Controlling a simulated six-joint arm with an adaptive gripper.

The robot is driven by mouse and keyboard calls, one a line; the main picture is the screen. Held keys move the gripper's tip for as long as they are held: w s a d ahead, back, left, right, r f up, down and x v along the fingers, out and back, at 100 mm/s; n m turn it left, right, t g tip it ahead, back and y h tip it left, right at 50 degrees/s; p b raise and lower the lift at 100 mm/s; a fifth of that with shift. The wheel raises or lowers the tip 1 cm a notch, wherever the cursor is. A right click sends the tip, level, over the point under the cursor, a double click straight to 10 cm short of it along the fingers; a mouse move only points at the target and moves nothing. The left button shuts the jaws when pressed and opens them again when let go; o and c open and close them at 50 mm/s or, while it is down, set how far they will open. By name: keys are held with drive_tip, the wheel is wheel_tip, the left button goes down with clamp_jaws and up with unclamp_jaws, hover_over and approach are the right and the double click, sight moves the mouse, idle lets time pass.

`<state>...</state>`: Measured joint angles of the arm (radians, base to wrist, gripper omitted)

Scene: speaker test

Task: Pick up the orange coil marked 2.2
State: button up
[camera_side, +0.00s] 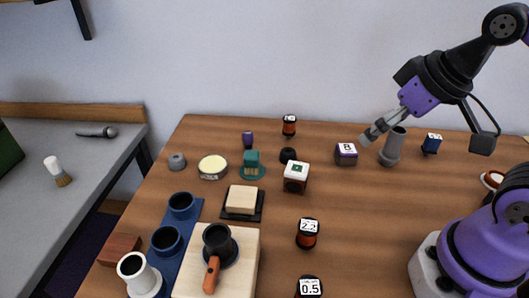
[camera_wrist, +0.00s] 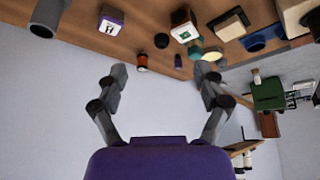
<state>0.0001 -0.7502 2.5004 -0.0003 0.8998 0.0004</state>
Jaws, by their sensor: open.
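The orange coil marked 2.2 (camera_side: 307,240) stands upright on the wooden table, a black-capped spool with a white label on top. A similar coil marked 0.5 (camera_side: 309,293) stands nearer the front edge, cut off by the picture. Another orange coil (camera_side: 289,130) stands at the back; its label is too small to read. My gripper (camera_side: 372,138) is open and empty, raised above the table at the back right, well away from the 2.2 coil. In the wrist view its spread fingers (camera_wrist: 160,71) show no object between them; I cannot make out the 2.2 coil there.
A cube with a green label (camera_side: 296,178) stands behind the 2.2 coil. A purple cube (camera_side: 346,154) and a grey cylinder (camera_side: 392,148) stand near my gripper. A wooden board (camera_side: 247,275) with a black-and-orange tool lies left. Table right of the 2.2 coil is clear.

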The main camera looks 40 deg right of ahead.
idle(0.3)
drive_tip(key=m+g+y, duration=0.1)
drive_tip(key=m+g, duration=0.5)
drive_tip(key=m, duration=0.6)
approach(309, 225)
drive_tip(key=shift+d+f, duration=0.35)
drive_tip(key=shift+f, duration=0.4)
drive_tip(key=shift+a+f+m, duration=0.25)
drive_tip(key=shift+m, duration=0.35)
drive_tip(key=f, duration=0.4)
drive_tip(key=shift+s+a+f, duration=0.15)
drive_tip(key=shift+a+f, duration=0.15)
drive_tip(key=shift+a, duration=0.05)
drive_tip(key=f, duration=0.5)
drive_tip(key=shift+a+f, duration=0.3)
clamp_jaws()
